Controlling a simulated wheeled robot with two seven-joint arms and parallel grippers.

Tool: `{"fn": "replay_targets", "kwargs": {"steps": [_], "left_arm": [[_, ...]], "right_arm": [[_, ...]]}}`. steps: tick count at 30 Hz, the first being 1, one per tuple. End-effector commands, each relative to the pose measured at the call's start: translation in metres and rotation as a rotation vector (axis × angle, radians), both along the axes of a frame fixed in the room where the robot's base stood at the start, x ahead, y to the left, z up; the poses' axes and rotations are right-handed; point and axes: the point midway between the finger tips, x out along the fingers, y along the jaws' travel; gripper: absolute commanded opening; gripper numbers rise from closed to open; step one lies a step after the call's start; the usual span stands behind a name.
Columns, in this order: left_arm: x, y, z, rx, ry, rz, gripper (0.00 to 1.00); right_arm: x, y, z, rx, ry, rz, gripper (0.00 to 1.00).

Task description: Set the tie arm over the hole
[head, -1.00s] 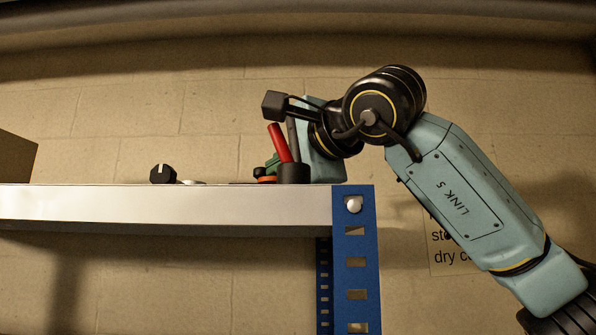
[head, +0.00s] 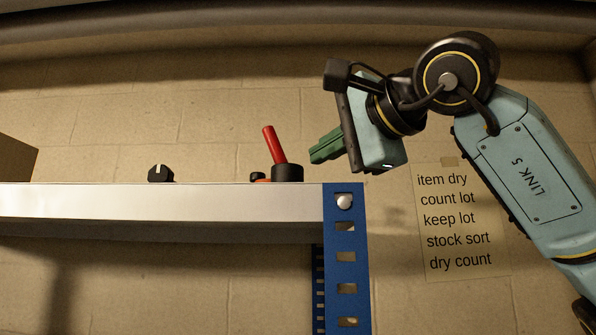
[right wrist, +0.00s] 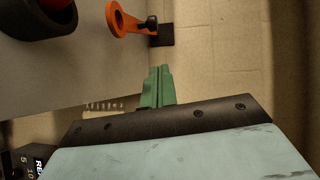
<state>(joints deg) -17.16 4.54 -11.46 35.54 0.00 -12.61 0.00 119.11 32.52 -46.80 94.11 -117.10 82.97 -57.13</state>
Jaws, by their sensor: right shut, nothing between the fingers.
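An orange arm (right wrist: 128,23), which looks like the tie arm, lies on the shelf top in the right wrist view. It has a ring at one end and a small dark knob near the other, beside a black square patch (right wrist: 161,35). In the head view only a thin orange edge (head: 263,181) shows, beside a black cup (head: 287,174). I cannot make out the hole under the arm. My right gripper (head: 312,156) has green fingers, shut and empty, raised above the shelf's right end; they also show in the right wrist view (right wrist: 158,86), apart from the arm. My left gripper is out of view.
A red handle (head: 274,145) leans up out of the black cup. A black slotted knob (head: 160,174) stands farther left on the shelf (head: 160,200). A brown box (head: 15,158) is at the far left. A blue post (head: 345,260) holds the shelf's right end.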

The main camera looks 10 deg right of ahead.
Motion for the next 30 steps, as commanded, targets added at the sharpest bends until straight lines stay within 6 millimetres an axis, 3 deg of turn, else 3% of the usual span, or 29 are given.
{"fn": "replay_targets", "kwargs": {"steps": [3,9,23,26,29,30], "left_arm": [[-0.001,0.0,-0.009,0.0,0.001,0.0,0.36],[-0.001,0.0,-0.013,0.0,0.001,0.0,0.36],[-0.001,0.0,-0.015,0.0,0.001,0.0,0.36],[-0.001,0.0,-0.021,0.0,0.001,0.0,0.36],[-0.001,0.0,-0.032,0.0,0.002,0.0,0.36],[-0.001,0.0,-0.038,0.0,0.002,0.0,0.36]], "right_arm": [[-0.022,-0.01,0.001,-0.001,-0.004,-0.001,0.0],[-0.042,-0.019,0.004,-0.001,0.001,0.0,0.0],[-0.042,-0.022,0.001,0.0,0.013,-0.002,0.0],[-0.024,-0.033,-0.022,0.009,0.073,-0.013,0.0],[0.009,-0.054,-0.07,0.02,0.195,-0.031,0.0],[0.025,-0.065,-0.097,0.027,0.259,-0.041,0.0]]}}
